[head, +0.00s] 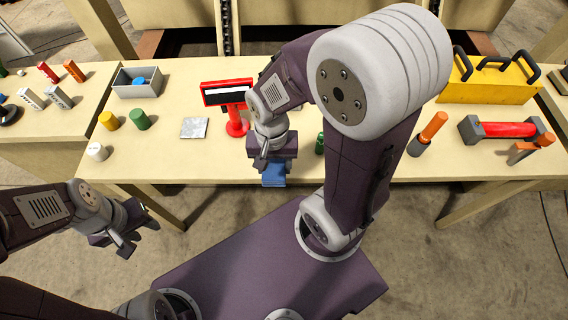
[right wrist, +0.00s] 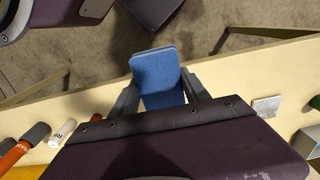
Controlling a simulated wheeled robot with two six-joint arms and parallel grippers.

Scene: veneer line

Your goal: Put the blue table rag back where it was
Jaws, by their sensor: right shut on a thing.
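The blue table rag (head: 274,180) is a folded blue block in my right gripper (head: 273,170), near the front edge of the table in the head view. In the right wrist view the rag (right wrist: 156,72) sits between the two fingers of my right gripper (right wrist: 160,90), which are shut on it. My left gripper (head: 142,238) is empty, in front of the table at the lower left, with its fingers apart. A grey bin (head: 127,91) at the back left has something blue inside. A flat grey square (head: 194,128) lies on the table.
A red stand with a display (head: 228,93) is behind my right gripper. Bare tabletop lies left of my right gripper.

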